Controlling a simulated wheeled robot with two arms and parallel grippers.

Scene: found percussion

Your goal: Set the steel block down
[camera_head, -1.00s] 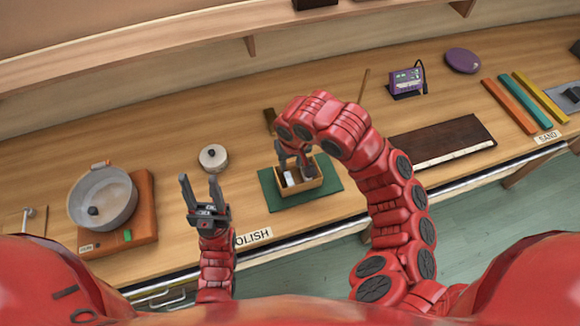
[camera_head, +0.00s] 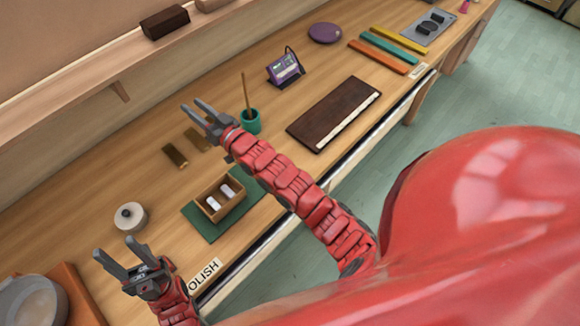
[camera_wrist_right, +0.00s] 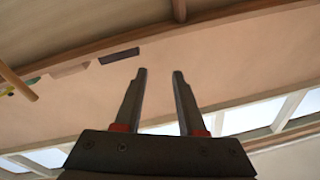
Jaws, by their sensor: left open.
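Two small pale blocks lie in the open wooden box (camera_head: 205,209) on the green mat (camera_head: 192,214): one pale block (camera_head: 226,190) at the back and another (camera_head: 212,203) in front. I cannot tell for sure which is the steel block. My right gripper (camera_head: 197,106) is open and empty, up and away from the box, beyond it towards the back; in the right wrist view its fingers (camera_wrist_right: 158,72) are apart with nothing between them. My left gripper (camera_head: 115,248) is open and empty at the lower left, near the front edge of the bench.
Two brownish blocks (camera_head: 175,156) lie behind the box. A green cup (camera_head: 250,121) with a stick stands close to my right gripper. A round white pot (camera_head: 130,216) stands left of the box. A dark board (camera_head: 333,113) lies to the right. The wall shelf (camera_head: 70,85) runs along the back.

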